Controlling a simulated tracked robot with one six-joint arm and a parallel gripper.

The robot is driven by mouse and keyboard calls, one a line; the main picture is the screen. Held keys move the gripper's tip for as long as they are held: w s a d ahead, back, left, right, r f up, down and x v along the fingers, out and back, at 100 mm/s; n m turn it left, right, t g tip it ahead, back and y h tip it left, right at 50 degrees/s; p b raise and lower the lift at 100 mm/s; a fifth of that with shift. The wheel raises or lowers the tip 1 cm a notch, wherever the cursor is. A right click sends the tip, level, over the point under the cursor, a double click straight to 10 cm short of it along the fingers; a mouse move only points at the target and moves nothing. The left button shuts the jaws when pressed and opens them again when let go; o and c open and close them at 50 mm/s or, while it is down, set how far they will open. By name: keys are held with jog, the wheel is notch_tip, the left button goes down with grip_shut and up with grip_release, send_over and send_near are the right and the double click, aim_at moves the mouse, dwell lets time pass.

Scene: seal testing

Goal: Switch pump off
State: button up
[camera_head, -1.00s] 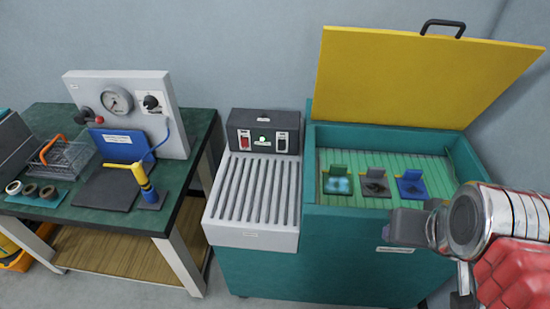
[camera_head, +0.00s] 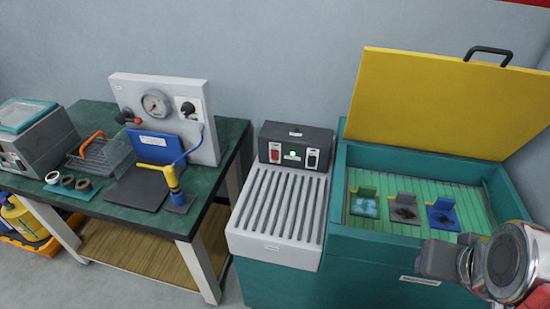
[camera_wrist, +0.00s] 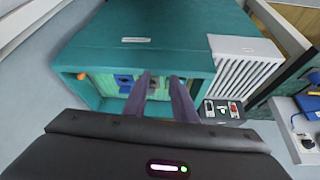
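A dark control box (camera_head: 295,146) stands at the back of the grey slatted top, left of the teal chest. It carries a red rocker switch (camera_head: 275,152), a black rocker switch (camera_head: 313,158) and a small lit green lamp between them. The labels are too small to read. The box also shows in the wrist view (camera_wrist: 222,112), to the right of my fingers. My gripper (camera_head: 438,260) is over the front of the chest, right of the box and apart from it. In the wrist view its two fingers (camera_wrist: 160,88) stand apart with nothing held between them.
The teal chest (camera_head: 380,246) has its yellow lid (camera_head: 440,105) raised, with several small holders inside. A green bench (camera_head: 232,135) at left holds a gauge panel (camera_head: 190,90) with knobs, and a yellow-blue hand pump (camera_head: 173,183). The slatted top (camera_head: 280,205) is clear.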

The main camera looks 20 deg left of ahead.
grip_shut()
dwell(1.4)
